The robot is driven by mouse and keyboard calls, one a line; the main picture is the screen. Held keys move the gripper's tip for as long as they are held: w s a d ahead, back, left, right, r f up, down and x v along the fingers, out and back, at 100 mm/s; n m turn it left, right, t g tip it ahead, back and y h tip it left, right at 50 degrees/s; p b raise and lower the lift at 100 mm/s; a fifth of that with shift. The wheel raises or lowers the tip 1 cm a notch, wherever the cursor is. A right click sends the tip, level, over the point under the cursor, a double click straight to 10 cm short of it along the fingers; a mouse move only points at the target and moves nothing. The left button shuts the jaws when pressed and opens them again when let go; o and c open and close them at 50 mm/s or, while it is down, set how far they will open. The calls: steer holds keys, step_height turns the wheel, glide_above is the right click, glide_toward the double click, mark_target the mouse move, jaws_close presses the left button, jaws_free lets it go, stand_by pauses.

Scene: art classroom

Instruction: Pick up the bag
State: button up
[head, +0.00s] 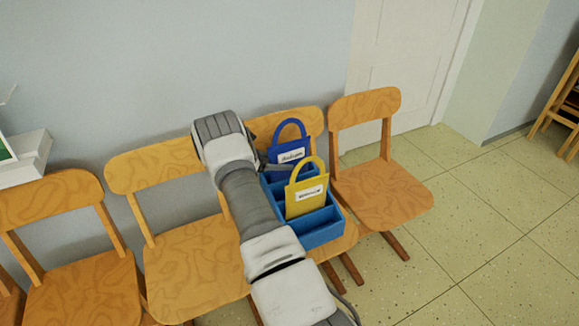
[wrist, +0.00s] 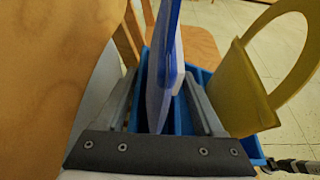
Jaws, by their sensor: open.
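A blue bag (head: 288,153) with a loop handle and a white label stands upright in the rear part of a blue divided box (head: 322,236) on a wooden chair. A yellow bag (head: 306,196) with a similar handle and label stands in front of it in the same box. My gripper (wrist: 160,77) is open in the wrist view, with the blue bag (wrist: 165,62) seen edge-on between its two fingers. The yellow bag (wrist: 245,88) is outside the right finger. In the head view my arm partly covers the box's left side, and the fingers are mostly hidden.
Wooden chairs stand in a row along the wall, with an empty one (head: 381,190) on the right and another (head: 195,262) on the left. A chair back (wrist: 50,70) is close to the left of my gripper. The tiled floor (head: 470,240) at right is clear.

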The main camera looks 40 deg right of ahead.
steer(key=shift+x, duration=1.1)
jaws_close()
